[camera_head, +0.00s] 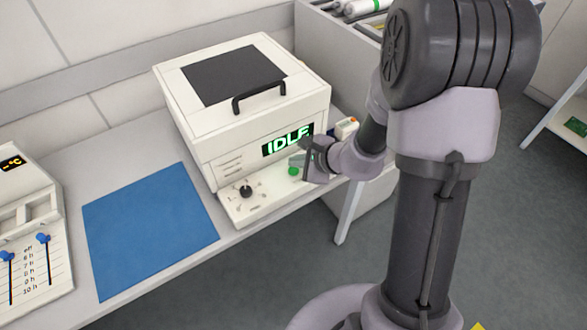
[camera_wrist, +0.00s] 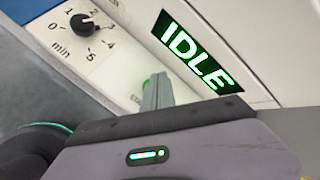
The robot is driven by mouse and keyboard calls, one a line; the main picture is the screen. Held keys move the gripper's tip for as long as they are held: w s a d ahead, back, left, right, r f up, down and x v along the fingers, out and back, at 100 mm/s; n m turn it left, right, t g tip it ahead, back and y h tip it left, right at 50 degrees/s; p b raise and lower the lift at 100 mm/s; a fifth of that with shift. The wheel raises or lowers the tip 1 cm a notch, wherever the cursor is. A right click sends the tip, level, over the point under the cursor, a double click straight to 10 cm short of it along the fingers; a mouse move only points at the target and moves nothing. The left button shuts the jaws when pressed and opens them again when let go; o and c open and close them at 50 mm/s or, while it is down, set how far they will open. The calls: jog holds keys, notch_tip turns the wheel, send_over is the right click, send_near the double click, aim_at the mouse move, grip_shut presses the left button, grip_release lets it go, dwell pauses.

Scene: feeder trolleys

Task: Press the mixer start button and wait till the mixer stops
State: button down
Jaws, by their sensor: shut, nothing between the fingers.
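The mixer (camera_head: 185,115) is a white box on the bench with a dark-windowed, closed lid and a black handle. Its display (camera_head: 288,142) reads IDLE in green, also in the wrist view (camera_wrist: 197,52). The green start button (camera_head: 293,171) is on the front ledge, below the display. My gripper (camera_head: 299,160) is shut and empty at that ledge, very close to the button. In the wrist view its fingers (camera_wrist: 157,93) mostly hide the button; whether they touch it I cannot tell. A black minute dial (camera_head: 246,191) sits left of the button, also in the wrist view (camera_wrist: 82,24).
A blue mat (camera_head: 150,230) lies left of the mixer. A white device with blue sliders (camera_head: 30,240) stands at the far left. A small white and orange item (camera_head: 347,126) is right of the mixer. A grey drawer-like container (camera_head: 325,45) stands behind it.

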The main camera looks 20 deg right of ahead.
jog(key=shift+f, duration=0.1)
jog(key=shift+f+b, duration=0.35)
jog(key=shift+b, duration=0.35)
